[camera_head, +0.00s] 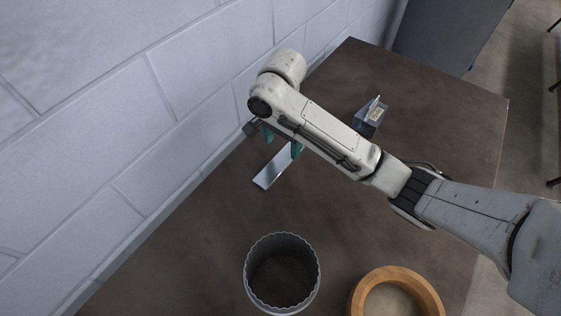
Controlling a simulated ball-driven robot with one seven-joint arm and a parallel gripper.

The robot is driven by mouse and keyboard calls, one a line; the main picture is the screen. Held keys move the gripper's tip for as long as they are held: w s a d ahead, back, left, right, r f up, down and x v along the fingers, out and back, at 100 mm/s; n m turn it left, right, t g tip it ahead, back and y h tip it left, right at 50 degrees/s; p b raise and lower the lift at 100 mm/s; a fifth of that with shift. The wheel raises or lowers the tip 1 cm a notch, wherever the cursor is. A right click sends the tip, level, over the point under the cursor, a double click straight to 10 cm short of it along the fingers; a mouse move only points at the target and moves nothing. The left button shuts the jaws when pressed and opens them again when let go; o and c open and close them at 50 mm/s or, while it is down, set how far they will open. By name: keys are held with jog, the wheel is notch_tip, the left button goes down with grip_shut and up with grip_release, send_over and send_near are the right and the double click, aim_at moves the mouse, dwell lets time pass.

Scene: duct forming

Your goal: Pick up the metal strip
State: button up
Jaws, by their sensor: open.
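The metal strip (271,173) is a flat, pale grey, shiny piece on the brown table (195,235). It runs from lower left to upper right, and its far end is hidden behind my arm. My gripper (282,142) has green fingertips and is open over the far part of the strip. One finger shows on each side of the strip. I cannot tell how high the fingertips are above it.
A grey cylinder with a scalloped rim (248,275) and a wooden ring (436,290) stand at the near edge. A white block wall (130,110) borders the table's left side.

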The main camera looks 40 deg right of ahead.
aim_at(282, 159)
jog(key=shift+f+b, duration=1.6)
jog(key=shift+f, duration=0.55)
jog(key=shift+d+f, duration=0.1)
jog(key=shift+f, duration=0.7)
jog(key=c, duration=1.2)
jog(key=shift+o, duration=0.2)
jog(key=shift+r, duration=0.1)
